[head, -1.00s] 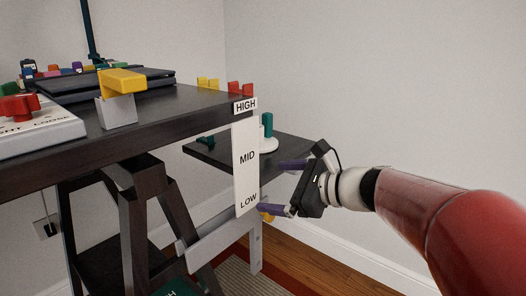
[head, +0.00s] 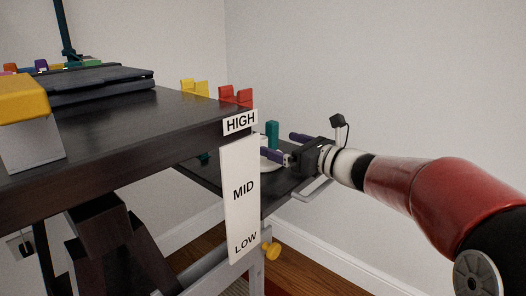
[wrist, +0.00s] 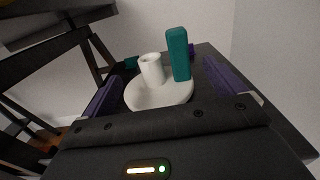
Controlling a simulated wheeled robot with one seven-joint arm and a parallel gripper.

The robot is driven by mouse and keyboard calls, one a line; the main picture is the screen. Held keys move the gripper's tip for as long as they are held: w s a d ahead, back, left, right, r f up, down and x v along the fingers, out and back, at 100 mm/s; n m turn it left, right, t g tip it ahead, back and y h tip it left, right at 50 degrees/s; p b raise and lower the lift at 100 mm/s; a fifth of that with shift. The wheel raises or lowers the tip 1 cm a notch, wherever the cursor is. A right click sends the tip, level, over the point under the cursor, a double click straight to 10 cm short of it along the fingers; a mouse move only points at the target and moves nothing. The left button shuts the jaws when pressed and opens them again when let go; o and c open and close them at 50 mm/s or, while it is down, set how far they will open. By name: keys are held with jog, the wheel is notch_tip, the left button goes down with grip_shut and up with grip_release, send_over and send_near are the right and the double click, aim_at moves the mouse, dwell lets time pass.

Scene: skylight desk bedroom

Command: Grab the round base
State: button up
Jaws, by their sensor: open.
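The round base is a white disc (wrist: 150,98) with a short white hollow tube and an upright teal block (wrist: 178,55) on it. It rests on the dark lower shelf (wrist: 203,50). In the head view the white base (head: 266,163) is partly hidden behind my near finger and the MID sign, with the teal block (head: 272,134) standing above. My gripper (head: 277,144) is open at the lower shelf. In the wrist view its purple fingers lie on either side of the base, which is ahead of the palm. I cannot tell whether they touch it.
The dark desk (head: 150,130) stands left, higher than the shelf. A sign strip (head: 240,190) reading HIGH, MID, LOW hangs at its corner. Yellow (head: 194,89) and red (head: 236,95) notched holders stand on its edge. Free space lies right of the shelf.

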aim_at(273, 140)
jog(key=x, duration=0.4)
jog(key=shift+w+d, duration=0.1)
jog(key=shift+w, duration=0.15)
jog(key=c, duration=1)
jog(key=shift+c, duration=1.2)
